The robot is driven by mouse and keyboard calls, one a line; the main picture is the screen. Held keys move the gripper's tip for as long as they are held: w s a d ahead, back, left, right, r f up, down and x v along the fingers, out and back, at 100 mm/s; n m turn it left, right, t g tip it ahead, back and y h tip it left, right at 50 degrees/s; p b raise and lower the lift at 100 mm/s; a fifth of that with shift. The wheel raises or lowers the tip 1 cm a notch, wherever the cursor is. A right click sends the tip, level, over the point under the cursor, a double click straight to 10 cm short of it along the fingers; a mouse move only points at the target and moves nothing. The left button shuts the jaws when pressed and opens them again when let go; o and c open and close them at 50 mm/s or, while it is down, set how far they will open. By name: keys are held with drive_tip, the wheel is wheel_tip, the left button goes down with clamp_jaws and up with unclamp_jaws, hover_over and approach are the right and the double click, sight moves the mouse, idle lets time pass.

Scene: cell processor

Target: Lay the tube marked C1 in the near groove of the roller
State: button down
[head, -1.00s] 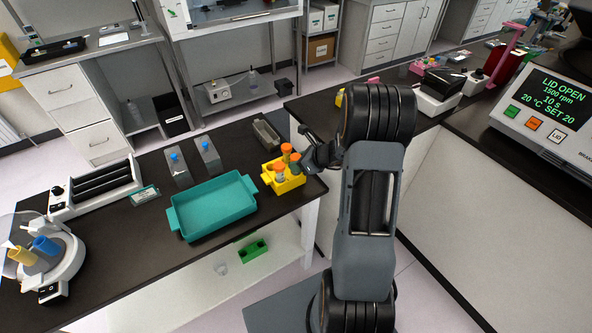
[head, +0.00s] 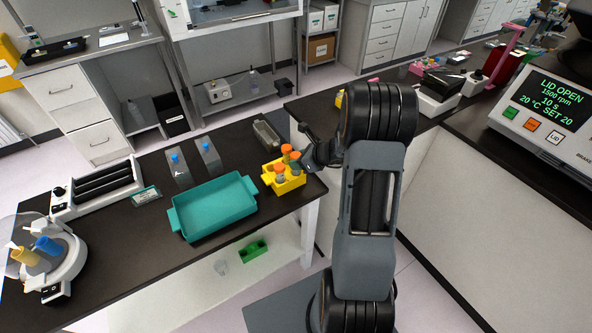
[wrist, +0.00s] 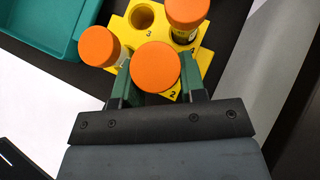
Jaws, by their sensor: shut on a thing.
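My gripper (wrist: 155,90) is shut on an orange-capped tube (wrist: 155,67) at the yellow rack (wrist: 205,58), near the number 2. Its lower part is hidden by the cap and fingers, so I cannot tell how deep it sits. Another orange-capped tube (wrist: 98,46) is just left of the fingers and a third (wrist: 187,10) is behind. I cannot read any tube marking, so I cannot tell which is C1. In the head view the gripper (head: 303,157) is at the right side of the rack (head: 287,184). The roller (head: 66,207), white with dark bars, stands at the bench's left.
A teal tray (head: 215,207) lies between rack and roller. Two grey blocks with blue tops (head: 178,174) and a grey container (head: 267,136) stand behind it. A centrifuge-like device (head: 62,265) with coloured tubes is at front left. Rack hole 3 (wrist: 143,16) is empty.

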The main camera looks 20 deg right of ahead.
drive_tip(key=shift+r+p, duration=2)
drive_tip(key=shift+r, duration=0.65)
drive_tip(key=shift+f, duration=0.1)
